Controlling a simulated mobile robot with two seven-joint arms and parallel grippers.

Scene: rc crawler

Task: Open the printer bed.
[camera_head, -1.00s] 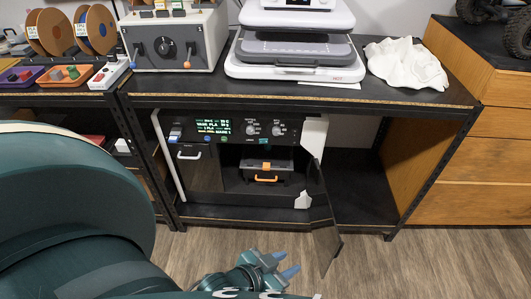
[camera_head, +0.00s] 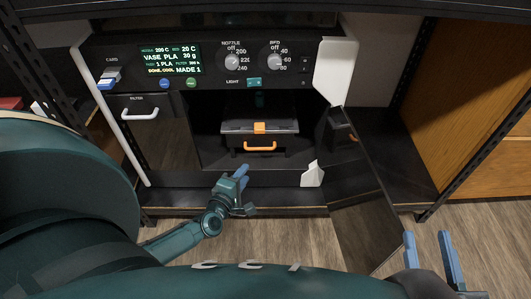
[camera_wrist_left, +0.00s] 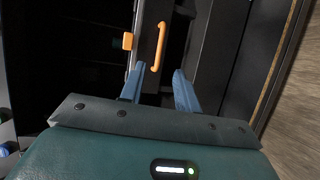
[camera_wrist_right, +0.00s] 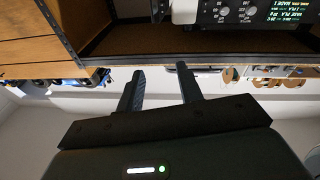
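The printer (camera_head: 290,106) stands on the lower shelf with its dark glass door (camera_head: 352,190) swung open to the right. Inside the chamber sits the bed (camera_head: 285,126), a dark drawer-like unit with an orange latch tab (camera_head: 259,128) and an orange handle (camera_head: 260,147). My left gripper (camera_head: 243,174) is open just in front of and below the handle. In the left wrist view the handle (camera_wrist_left: 158,46) lies just beyond the open fingers (camera_wrist_left: 155,80), not gripped. My right gripper (camera_head: 428,246) is open and empty at lower right, outside the door; its fingers also show in the right wrist view (camera_wrist_right: 162,86).
The filament compartment with a white handle (camera_head: 140,114) is left of the chamber. The control panel (camera_head: 205,62) with knobs is above. The open door and a wooden cabinet (camera_head: 475,120) bound the right side. Floor (camera_head: 290,235) in front is free.

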